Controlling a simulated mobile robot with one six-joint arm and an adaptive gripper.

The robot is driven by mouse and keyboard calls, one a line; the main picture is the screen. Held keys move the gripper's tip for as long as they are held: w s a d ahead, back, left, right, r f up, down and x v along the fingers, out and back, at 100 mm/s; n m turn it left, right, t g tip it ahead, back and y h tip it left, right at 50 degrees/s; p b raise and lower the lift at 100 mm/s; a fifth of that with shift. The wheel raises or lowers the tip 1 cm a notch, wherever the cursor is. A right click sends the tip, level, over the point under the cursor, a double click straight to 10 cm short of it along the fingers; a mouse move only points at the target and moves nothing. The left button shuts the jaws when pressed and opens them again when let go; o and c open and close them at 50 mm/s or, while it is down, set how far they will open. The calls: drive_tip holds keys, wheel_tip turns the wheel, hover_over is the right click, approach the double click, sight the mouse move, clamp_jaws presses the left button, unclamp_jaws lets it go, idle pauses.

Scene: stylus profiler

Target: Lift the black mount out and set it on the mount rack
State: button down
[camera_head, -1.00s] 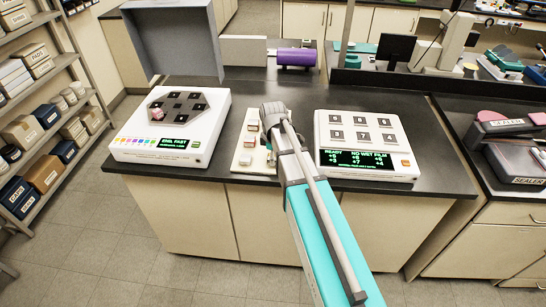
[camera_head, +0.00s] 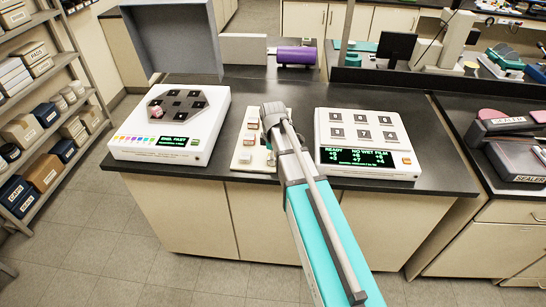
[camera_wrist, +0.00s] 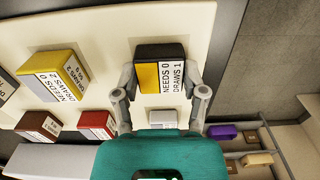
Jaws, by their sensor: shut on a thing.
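In the wrist view, a black mount (camera_wrist: 158,52) with a yellow patch and a white label reading "NEEDS 0 DRAWS 1" is between my gripper's fingers. My gripper (camera_wrist: 160,88) is shut on it. Behind it is the cream mount rack (camera_wrist: 110,30); I cannot tell whether the mount touches it. In the head view, my gripper (camera_head: 272,112) is at the rack (camera_head: 242,164), between two white instruments, and hides the black mount.
On the rack are a yellow mount (camera_wrist: 52,76), a red mount (camera_wrist: 97,122) and a brown mount (camera_wrist: 40,123). The left instrument (camera_head: 125,150) carries a hexagonal plate with a pink mount (camera_head: 157,112). The right instrument (camera_head: 325,160) has several square positions. Dark counter lies behind.

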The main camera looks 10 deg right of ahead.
drive_tip(key=shift+c, duration=0.4)
unclamp_jaws()
drive_tip(key=shift+c, duration=0.3)
wheel_tip(320, 180, up, 7)
drive_tip(key=p, duration=0.7)
idle(0.9)
